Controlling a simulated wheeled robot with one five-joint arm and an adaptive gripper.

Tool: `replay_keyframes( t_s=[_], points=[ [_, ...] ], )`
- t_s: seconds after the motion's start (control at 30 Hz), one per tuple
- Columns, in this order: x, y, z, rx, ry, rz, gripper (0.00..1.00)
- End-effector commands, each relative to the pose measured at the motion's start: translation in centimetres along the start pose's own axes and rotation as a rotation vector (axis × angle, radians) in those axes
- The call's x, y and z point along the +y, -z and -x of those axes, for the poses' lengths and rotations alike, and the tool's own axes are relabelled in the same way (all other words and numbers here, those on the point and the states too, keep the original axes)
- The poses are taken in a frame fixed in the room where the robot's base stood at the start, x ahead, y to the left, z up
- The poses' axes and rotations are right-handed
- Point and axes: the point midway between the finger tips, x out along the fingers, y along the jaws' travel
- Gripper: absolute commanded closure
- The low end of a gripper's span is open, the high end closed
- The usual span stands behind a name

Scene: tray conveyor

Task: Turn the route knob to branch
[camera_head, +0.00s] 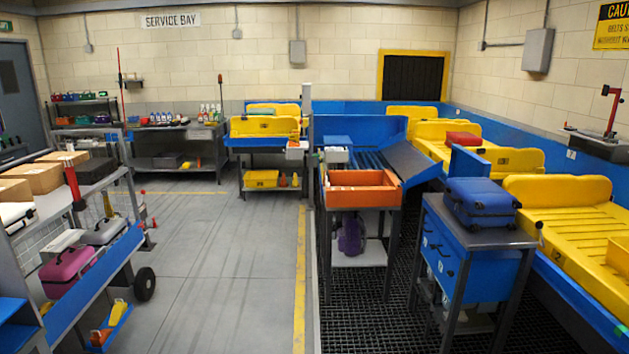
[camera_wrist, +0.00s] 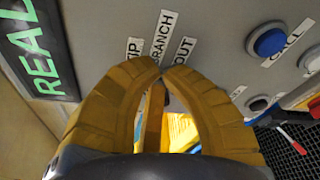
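In the wrist view a grey control panel (camera_wrist: 215,45) carries the white labels "BRANCH" (camera_wrist: 164,36) and "OUT" (camera_wrist: 183,52), and a partly hidden one ending in "IP" (camera_wrist: 134,47). The labels fan out just beyond the fingertips. My gripper (camera_wrist: 160,66) has yellow fingers that arch together, their tips meeting just below "BRANCH". The route knob is not clearly visible; the fingers cover the area below the labels. I cannot tell whether it is between them or which way it points. My gripper does not show in the head view.
On the panel, a blue button (camera_wrist: 270,42) stands right of the labels by "CALL". A green-lettered display (camera_wrist: 38,62) is at left. The head view shows an orange tray (camera_head: 362,199), a blue suitcase (camera_head: 481,203) on a cabinet, yellow conveyor trays (camera_head: 558,190) and clear floor (camera_head: 225,260) at centre-left.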

Motion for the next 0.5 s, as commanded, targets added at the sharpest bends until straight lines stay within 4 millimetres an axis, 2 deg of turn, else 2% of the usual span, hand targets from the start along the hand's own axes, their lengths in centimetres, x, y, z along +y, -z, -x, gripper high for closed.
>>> replay_keyframes(
  t_s=[0.5],
  points=[
    [-0.52, -0.58, 0.11, -0.007, 0.009, 0.000, 1.00]
  ],
)
